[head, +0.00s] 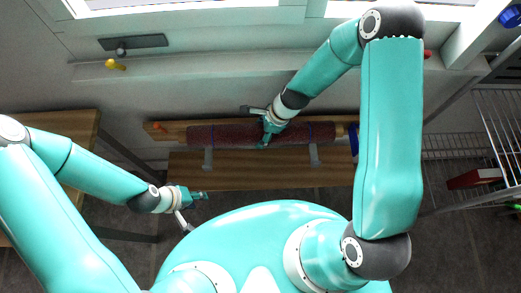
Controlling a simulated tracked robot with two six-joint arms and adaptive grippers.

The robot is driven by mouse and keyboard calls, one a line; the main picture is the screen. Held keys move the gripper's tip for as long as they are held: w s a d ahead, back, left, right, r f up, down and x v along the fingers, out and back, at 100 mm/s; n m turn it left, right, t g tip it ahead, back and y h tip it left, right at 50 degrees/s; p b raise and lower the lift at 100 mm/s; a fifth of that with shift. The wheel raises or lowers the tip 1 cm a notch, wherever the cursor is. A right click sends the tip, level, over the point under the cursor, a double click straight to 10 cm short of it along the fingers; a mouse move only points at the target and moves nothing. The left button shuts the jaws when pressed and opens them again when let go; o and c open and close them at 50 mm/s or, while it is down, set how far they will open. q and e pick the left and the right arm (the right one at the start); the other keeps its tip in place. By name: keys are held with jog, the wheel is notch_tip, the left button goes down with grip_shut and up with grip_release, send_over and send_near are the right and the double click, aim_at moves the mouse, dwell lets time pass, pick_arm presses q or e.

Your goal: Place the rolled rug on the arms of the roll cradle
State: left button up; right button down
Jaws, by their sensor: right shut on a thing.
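The rolled rug (230,135), a long dark red roll with thin blue bands, lies level left to right along the far wall. The roll cradle shows as two grey arms, a left one (208,158) and a right one (314,156), sticking out from under the rug. Whether the rug touches them cannot be told from above. My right gripper (268,133) is shut on the rug near its middle and hides part of it. My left gripper (196,198) is off the rug, nearer to me and lower left; its finger opening is unclear.
A wooden board (172,128) runs behind the rug, and a wooden bench (260,178) lies below it. A wooden table (70,124) stands at left. A wire rack (497,120) with a red box (474,179) stands at right. A yellow knob (115,65) is on the ledge.

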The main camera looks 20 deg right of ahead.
notch_tip(320, 180, down, 14)
jog(key=b, duration=0.9)
jog(key=shift+r+b, duration=0.2)
jog(key=shift+b, duration=0.2)
jog(key=shift+c, duration=0.6)
grip_release()
